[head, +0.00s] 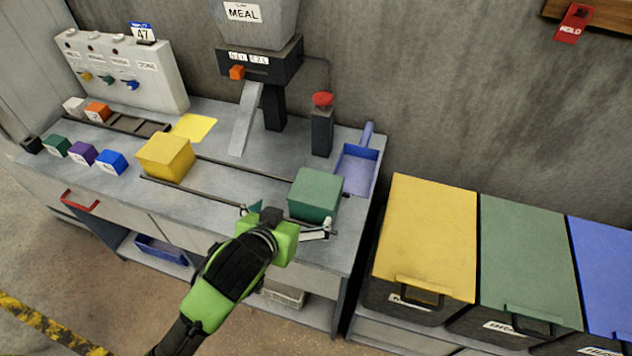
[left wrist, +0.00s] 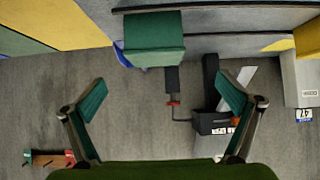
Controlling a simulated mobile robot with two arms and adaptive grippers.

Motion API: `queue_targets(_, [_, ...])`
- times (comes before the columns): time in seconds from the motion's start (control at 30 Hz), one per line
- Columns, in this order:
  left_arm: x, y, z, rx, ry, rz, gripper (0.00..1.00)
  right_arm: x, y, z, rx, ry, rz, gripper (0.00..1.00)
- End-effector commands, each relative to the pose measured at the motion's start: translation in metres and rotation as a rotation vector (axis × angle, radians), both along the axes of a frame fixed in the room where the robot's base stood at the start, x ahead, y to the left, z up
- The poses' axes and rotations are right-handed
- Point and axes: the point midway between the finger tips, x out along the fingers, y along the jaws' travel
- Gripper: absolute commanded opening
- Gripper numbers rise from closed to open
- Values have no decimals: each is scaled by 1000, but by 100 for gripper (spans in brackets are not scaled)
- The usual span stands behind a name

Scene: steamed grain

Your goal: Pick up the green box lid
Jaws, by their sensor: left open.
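A green box (head: 316,194) stands on the rails of the grey workbench, near its right end. Its top is a flat green surface; I cannot make out a seam between lid and body. The box also shows in the left wrist view (left wrist: 153,42), at the top, beyond and between the fingertips. My left gripper (head: 289,217) is open and empty, on the near side of the green box, with its fingers spread. Its teal-padded fingers show wide apart in the left wrist view (left wrist: 162,85). My right gripper is in neither view.
A yellow box (head: 166,157) sits further left on the rails. A blue scoop tray (head: 356,168) and a red-button post (head: 322,125) stand behind the green box. Large bins with yellow (head: 425,235), green (head: 525,260) and blue (head: 605,265) lids stand right.

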Motion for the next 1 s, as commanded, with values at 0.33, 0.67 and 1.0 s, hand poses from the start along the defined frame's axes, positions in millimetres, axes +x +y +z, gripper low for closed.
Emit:
queue_targets(0.33, [37, -22, 1, -16, -47, -17, 100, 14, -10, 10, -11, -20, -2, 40])
queue_targets(0.67, [72, -34, -25, -18, -48, -18, 100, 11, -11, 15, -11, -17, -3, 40])
queue_targets(1.0, [91, -39, -40, -16, -47, -18, 100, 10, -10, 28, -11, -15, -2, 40])
